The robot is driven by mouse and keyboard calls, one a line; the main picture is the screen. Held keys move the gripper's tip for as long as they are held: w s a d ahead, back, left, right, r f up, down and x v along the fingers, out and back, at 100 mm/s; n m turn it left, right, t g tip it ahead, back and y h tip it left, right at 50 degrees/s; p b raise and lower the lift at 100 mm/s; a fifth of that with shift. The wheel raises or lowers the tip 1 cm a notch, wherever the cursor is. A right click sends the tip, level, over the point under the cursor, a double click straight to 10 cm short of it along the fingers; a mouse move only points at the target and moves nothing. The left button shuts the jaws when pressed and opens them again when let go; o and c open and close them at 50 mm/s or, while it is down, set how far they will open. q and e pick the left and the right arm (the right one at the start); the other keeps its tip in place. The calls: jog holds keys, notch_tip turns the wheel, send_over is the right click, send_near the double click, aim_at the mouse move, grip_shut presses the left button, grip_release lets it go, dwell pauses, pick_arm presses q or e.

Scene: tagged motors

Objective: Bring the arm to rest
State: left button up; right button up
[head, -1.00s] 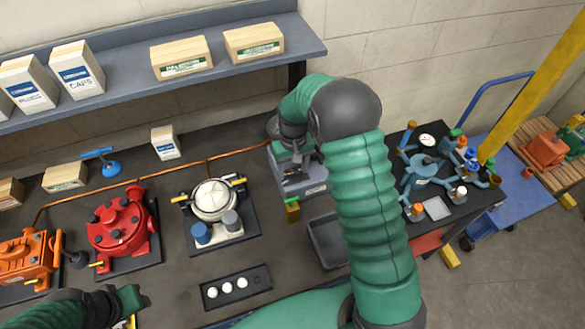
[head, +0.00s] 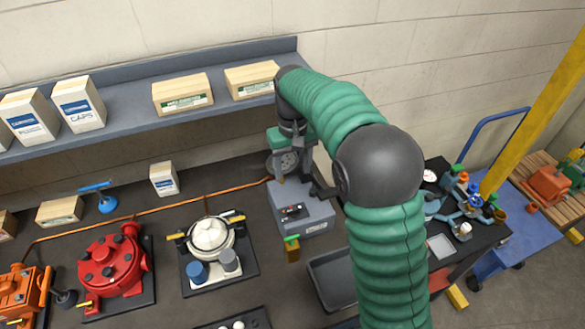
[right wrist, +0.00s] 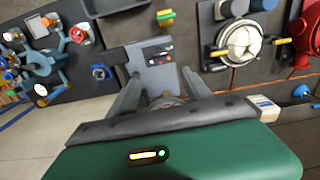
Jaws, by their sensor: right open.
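My right arm (head: 385,250) comes up from the bottom right and bends over at a dark elbow. Its green forearm reaches to the upper left, and the wrist hangs down from there. My right gripper (head: 304,172) is above the back of a grey machine (head: 318,224). It is open and nothing shows between its fingers. In the right wrist view the two spread fingers (right wrist: 160,78) point toward the same machine, which has a small dark panel with buttons. Contact cannot be told. My left gripper is out of view.
The shelf (head: 130,107) with boxes runs behind the bench. A white-domed motor (head: 210,235) and a red motor (head: 110,262) stand left of the machine. A dark tray (head: 330,275) lies near the arm. A blue cart (head: 495,255) is at the right.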

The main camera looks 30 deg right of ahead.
jog(key=shift+f, duration=0.1)
dwell(0.3)
jog(key=s+a+f+n+t+b, duration=0.2)
jog(key=s+a+f+b, duration=0.2)
jog(key=s+a+f, duration=0.7)
jog(key=s+f, duration=0.5)
jog(key=shift+a+n+t, duration=0.3)
jog(key=shift+a, duration=0.05)
jog(key=shift+s+a+r, duration=0.1)
jog(key=shift+s, duration=0.1)
jog(key=shift+w, duration=0.1)
